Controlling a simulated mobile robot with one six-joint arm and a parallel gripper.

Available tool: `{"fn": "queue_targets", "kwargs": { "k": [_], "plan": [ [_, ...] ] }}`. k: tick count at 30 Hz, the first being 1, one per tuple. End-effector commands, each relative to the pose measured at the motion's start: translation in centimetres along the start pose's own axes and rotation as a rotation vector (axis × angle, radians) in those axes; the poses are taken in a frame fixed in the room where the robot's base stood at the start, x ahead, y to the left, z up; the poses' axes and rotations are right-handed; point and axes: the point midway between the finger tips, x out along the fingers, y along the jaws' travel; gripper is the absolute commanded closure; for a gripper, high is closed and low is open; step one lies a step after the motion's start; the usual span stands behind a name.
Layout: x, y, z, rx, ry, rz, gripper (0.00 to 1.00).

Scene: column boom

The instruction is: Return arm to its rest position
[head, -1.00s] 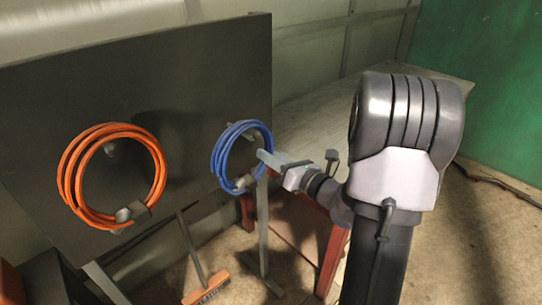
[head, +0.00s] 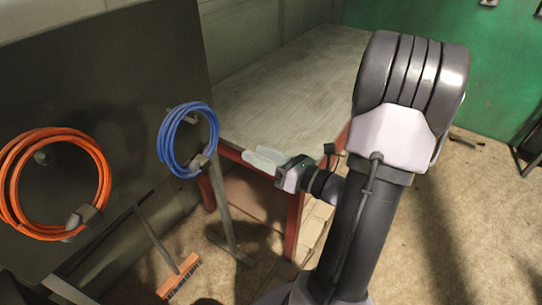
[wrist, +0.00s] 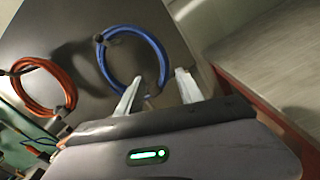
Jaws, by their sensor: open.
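My gripper (head: 262,158) is open and empty in the head view, in front of the workbench's near edge. It is to the right of the blue cable coil (head: 187,140) and apart from it. In the wrist view my gripper's two fingers (wrist: 158,92) are spread, with the blue coil (wrist: 133,57) beyond them on the dark panel. The blue coil hangs on a holder on the dark panel (head: 110,85). An orange cable coil (head: 52,183) hangs on another holder at the left.
A workbench with a grey top (head: 290,85) and red legs stands behind my gripper. A broom (head: 178,275) leans below the panel, near a grey post. A green wall (head: 430,25) is at the back right. The floor (head: 440,220) at right is largely clear.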

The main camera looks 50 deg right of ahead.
Motion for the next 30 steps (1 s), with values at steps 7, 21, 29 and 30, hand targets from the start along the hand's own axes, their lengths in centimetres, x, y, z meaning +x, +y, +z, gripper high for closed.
{"fn": "queue_targets", "kwargs": {
  "k": [7, 21, 29, 30],
  "plan": [
    [-3.3, 0.0, 0.0, 0.001, -0.001, -0.001, 0.56],
    [0.7, 17.7, -4.7, -0.525, 0.434, 0.617, 0.56],
    [-5.8, 27.7, -8.9, -1.773, 0.723, 1.327, 0.56],
    [-6.0, 28.0, -8.3, -1.958, 0.701, 1.365, 0.56]
  ]
}}
